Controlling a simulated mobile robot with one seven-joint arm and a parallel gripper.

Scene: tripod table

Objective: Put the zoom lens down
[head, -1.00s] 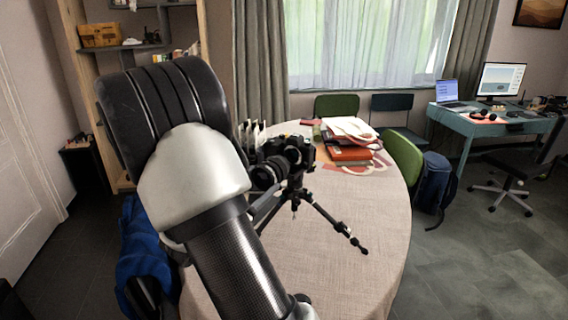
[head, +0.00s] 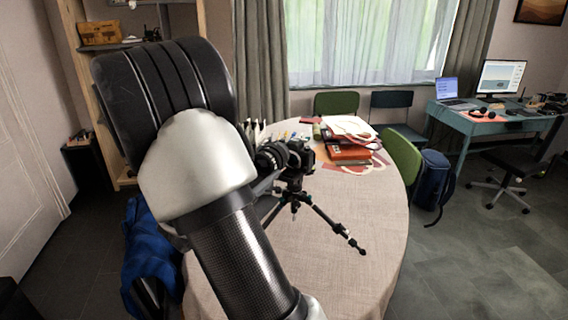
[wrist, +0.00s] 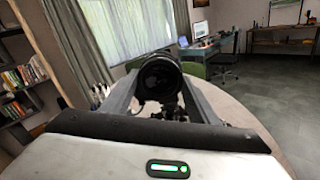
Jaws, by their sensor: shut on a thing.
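The zoom lens is a black ribbed barrel (head: 271,156), held level with the camera on the tripod in the head view. In the wrist view its round glass end (wrist: 160,76) faces me between the grey fingers of my gripper (wrist: 161,92), which is shut on it. In the head view my arm hides most of the gripper. The black camera (head: 301,156) stands on a small black tripod (head: 318,212) on the table, partly covered by the lens. I cannot tell whether lens and camera touch.
The round table (head: 345,270) has a beige cloth, bare in front and to the right of the tripod. An orange-red box (head: 348,152) with papers lies at the back. White upright items (head: 252,130) stand behind the lens. A green chair (head: 402,155) is at the right edge.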

